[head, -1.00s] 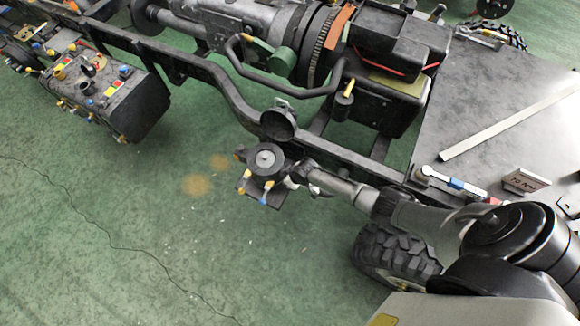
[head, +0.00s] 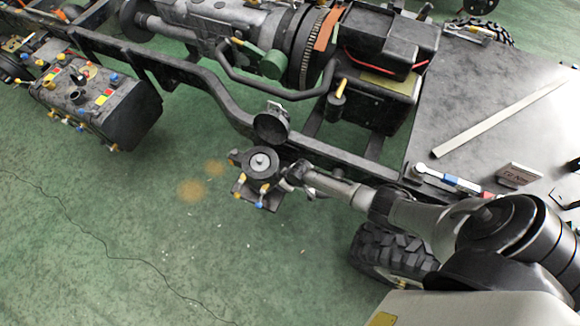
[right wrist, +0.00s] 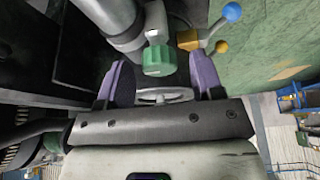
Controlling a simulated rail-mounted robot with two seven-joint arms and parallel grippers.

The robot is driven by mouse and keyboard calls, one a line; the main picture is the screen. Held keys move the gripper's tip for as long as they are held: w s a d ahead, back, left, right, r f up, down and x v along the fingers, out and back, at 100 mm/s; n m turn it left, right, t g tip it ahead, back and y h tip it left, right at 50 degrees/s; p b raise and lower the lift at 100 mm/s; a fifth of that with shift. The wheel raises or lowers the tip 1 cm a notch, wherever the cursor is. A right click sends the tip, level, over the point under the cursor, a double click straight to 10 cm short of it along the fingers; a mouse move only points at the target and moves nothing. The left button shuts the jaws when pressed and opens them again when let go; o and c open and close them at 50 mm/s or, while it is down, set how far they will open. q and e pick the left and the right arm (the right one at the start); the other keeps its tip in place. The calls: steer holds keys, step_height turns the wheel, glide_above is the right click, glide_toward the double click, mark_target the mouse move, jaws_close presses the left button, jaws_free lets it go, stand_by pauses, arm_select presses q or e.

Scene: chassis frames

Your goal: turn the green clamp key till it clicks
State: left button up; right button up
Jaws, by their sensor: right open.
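The green clamp key (right wrist: 157,60) is a small ribbed green knob under a round grey tube end in the right wrist view. My right gripper (right wrist: 160,74) is open, with one purple finger on each side of the key. Gaps show between the fingers and the key; I cannot tell how deep the key lies between them. In the head view my right arm (head: 340,187) reaches in from the lower right to the chassis rail. Its fingers and the key cannot be made out there. My left gripper is in neither view.
A block with yellow and blue ball levers (right wrist: 192,40) stands close to the right finger. Green floor lies open at lower left.

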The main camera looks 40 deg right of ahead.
steer(key=p+v, duration=0.3)
steer(key=v, duration=1)
steer(key=shift+r+p, duration=0.2)
steer(key=shift+p, duration=0.2)
